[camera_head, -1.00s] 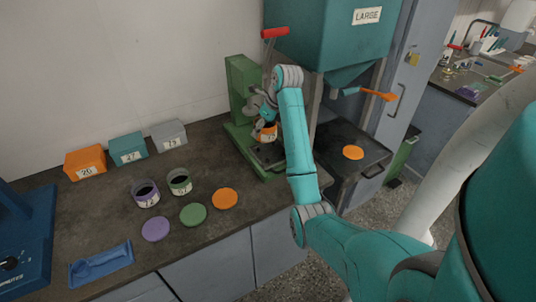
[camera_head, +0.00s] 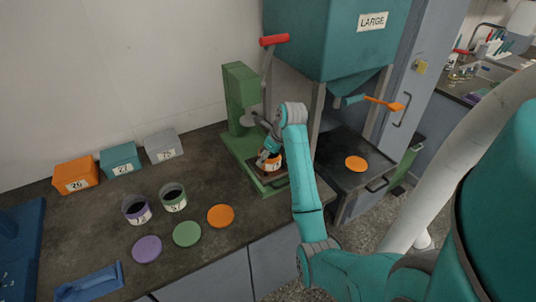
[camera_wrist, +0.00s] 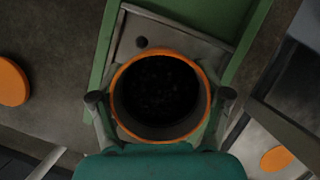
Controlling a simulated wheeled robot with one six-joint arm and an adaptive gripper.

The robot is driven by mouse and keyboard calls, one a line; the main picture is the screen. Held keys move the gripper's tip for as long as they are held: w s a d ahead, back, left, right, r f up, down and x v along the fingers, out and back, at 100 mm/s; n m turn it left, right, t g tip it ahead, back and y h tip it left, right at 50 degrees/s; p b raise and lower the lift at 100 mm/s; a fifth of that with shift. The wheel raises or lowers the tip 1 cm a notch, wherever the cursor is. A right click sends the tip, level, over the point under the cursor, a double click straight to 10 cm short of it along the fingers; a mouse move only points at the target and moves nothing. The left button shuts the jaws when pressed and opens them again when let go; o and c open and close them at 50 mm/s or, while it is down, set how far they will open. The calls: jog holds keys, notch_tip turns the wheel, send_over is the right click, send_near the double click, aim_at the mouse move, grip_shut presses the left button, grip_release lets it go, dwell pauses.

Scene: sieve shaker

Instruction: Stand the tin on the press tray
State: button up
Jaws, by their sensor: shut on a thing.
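The orange-rimmed tin (camera_wrist: 204,79) is open at the top and holds dark grains. It also shows in the head view (camera_head: 274,166). My gripper (camera_wrist: 160,100) is shut on it, one finger on each side, and it looks upright. The green press (camera_head: 240,100) with a red-handled lever (camera_head: 274,40) stands at the back of the bench. The press tray (camera_wrist: 134,32) is a grey plate between green rails, directly below the tin in the wrist view. The tin is over or on this tray; I cannot tell whether its base touches.
Purple (camera_head: 137,209) and green (camera_head: 173,197) tins stand left on the bench. Purple (camera_head: 147,249), green (camera_head: 187,233) and orange (camera_head: 221,216) lids lie before them. The teal hopper (camera_head: 335,50) overhangs right of the press. Another orange disc (camera_head: 356,163) lies below it.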

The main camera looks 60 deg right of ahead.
jog(key=shift+f, duration=0.3)
jog(key=shift+f, duration=0.1)
jog(key=o, duration=1.3)
